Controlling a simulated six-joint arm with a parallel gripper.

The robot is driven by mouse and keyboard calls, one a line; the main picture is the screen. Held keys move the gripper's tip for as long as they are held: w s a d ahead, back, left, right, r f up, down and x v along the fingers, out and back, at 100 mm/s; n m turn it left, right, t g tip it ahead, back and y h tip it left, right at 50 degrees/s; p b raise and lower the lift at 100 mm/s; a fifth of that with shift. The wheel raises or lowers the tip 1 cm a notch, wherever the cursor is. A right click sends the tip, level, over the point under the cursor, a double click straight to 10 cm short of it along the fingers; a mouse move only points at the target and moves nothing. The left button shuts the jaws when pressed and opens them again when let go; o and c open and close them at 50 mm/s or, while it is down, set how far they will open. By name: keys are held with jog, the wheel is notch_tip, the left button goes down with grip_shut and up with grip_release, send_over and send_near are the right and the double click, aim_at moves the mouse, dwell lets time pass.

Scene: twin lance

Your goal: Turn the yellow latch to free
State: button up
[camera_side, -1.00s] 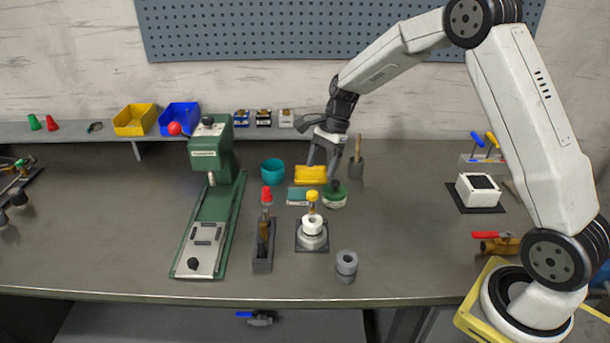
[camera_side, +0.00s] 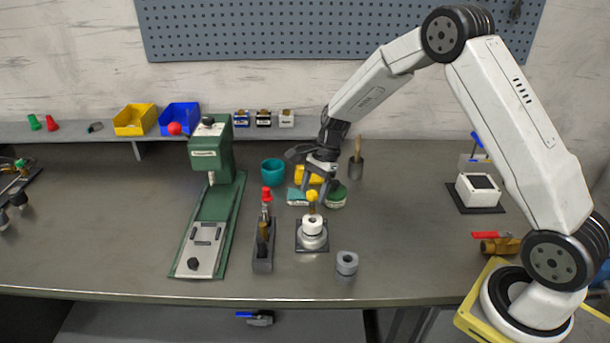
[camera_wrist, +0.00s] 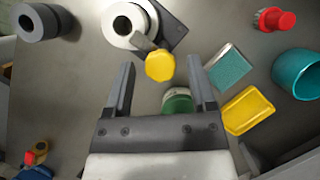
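The yellow latch, a rounded yellow knob (camera_side: 312,195) on a short stem, stands on a white-and-grey round fixture (camera_side: 313,228) on a dark square base. In the wrist view the yellow knob (camera_wrist: 160,66) appears between my fingertips, with the white ring (camera_wrist: 122,22) of the fixture beyond it. My gripper (camera_side: 315,188) is directly above and behind the knob, pointing down. In the wrist view my gripper (camera_wrist: 159,64) is open with both fingers apart. I cannot tell whether a finger touches the knob.
A grey block with a red-topped piece (camera_side: 262,250) stands left of the fixture, and a grey ring (camera_side: 347,262) at front right. A green round item (camera_side: 337,195), a yellow tray (camera_wrist: 249,109) and a teal cup (camera_side: 273,172) lie behind. A green press (camera_side: 212,155) stands further left.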

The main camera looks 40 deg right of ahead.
grip_shut()
jog(key=shift+n, duration=0.3)
jog(key=n+g, duration=0.1)
jog(key=n, duration=0.3)
jog(key=shift+w+g, duration=0.15)
jog(key=shift+g, duration=0.25)
jog(key=n, duration=0.2)
jog(key=n+g+h, duration=0.1)
jog(key=n, duration=0.1)
jog(key=shift+w+a+n+g, duration=0.1)
jog(key=shift+n+g, duration=0.2)
jog(key=shift+n, duration=0.1)
jog(key=n+h, duration=0.1)
jog(key=n, duration=0.1)
jog(key=n+g, duration=0.1)
jog(key=n, duration=0.1)
jog(key=shift+a+h, duration=0.15)
jog(key=shift+h, duration=0.25)
jog(key=n, duration=0.2)
jog(key=n+h, duration=0.1)
jog(key=n, duration=0.1)
jog(key=shift+n+h, duration=0.3)
jog(key=shift+o, duration=1.1)
grip_release()
